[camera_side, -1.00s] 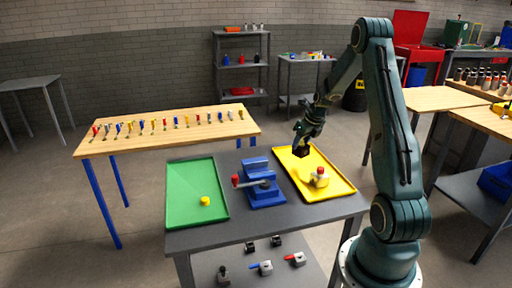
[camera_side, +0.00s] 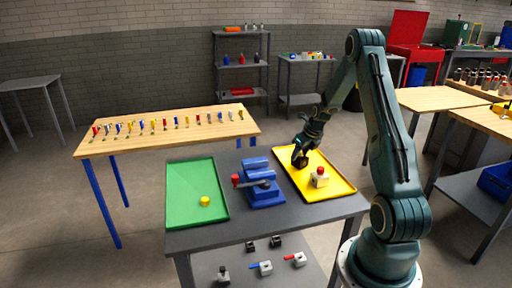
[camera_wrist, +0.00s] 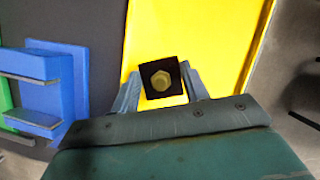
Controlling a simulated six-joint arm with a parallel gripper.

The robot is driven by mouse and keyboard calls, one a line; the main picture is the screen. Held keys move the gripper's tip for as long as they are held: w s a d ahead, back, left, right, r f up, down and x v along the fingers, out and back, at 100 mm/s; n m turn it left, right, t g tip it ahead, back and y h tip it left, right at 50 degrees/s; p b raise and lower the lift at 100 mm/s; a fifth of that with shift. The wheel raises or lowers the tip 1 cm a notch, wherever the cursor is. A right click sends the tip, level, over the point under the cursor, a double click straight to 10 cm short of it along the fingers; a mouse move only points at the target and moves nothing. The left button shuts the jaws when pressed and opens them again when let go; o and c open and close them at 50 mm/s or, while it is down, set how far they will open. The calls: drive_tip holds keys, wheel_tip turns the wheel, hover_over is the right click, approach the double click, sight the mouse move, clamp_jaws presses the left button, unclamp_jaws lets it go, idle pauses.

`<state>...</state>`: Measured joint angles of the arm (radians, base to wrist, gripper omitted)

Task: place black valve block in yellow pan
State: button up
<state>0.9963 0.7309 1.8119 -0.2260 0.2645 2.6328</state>
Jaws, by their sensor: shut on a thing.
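The yellow pan (camera_side: 327,190) lies on the right part of the grey table. My gripper (camera_side: 300,160) points down over the pan's far left part and is shut on the black valve block (camera_side: 301,163). In the wrist view the black valve block (camera_wrist: 160,79) shows between my two fingers, with a brass hexagonal fitting on its face. The yellow pan (camera_wrist: 180,30) fills the view behind it. I cannot tell whether the block touches the pan floor. A pale block with a red knob (camera_side: 320,178) stands in the pan, nearer the camera.
A blue vise (camera_side: 262,190) stands left of the pan; it also shows in the wrist view (camera_wrist: 45,85). A green tray (camera_side: 185,185) with a yellow cylinder (camera_side: 205,201) lies further left. Several valve parts sit on the lower shelf.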

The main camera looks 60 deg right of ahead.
drive_tip(key=o, duration=1.2)
drive_tip(key=shift+f, duration=0.1)
drive_tip(key=shift+v, duration=0.85)
drive_tip(key=v, duration=1)
drive_tip(key=shift+s+r, duration=0.15)
drive_tip(key=shift+r, duration=0.1)
